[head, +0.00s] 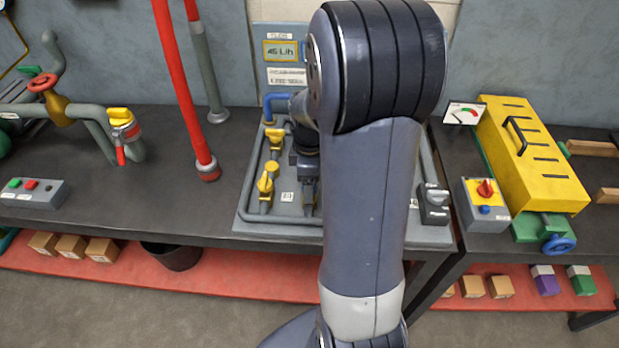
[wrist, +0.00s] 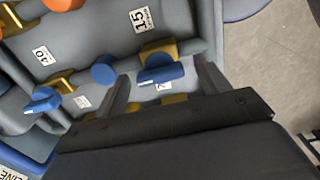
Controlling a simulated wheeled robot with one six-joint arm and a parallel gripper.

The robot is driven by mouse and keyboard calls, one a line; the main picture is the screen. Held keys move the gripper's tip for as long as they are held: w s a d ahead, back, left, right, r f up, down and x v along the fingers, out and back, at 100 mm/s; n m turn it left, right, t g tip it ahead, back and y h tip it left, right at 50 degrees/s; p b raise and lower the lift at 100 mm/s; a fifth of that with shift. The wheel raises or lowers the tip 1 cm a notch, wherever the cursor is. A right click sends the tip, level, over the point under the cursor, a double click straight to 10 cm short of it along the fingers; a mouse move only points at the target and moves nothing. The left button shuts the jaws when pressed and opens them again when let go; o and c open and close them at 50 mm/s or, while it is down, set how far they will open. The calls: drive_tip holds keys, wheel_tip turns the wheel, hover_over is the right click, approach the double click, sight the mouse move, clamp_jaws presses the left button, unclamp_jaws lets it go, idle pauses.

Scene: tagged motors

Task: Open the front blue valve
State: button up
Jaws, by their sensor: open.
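In the wrist view a blue valve handle (wrist: 162,75) sits on a brass body on a grey pipe. My gripper (wrist: 163,68) is open, with one finger on each side of this handle; whether either finger touches it I cannot tell. A second blue valve handle (wrist: 42,104) on a brass body is at the left, outside the fingers. A blue round knob (wrist: 104,69) lies between the two. Which blue valve is the front one is not clear from this view. In the head view my arm hides the blue valves.
The pipe panel (head: 285,226) stands on the dark bench (head: 80,205), with yellow valves (head: 265,185) left of my arm. A tag reading 15 (wrist: 140,18) is near the handle. A yellow box (head: 530,150) and a red-knob switch box (head: 485,205) stand to the right.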

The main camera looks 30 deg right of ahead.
wheel_tip(320, 180, up, 11)
idle(0.4)
drive_tip(key=shift+f, duration=0.15)
wheel_tip(320, 180, down, 11)
drive_tip(key=shift+r, duration=0.1)
idle(0.5)
idle(0.4)
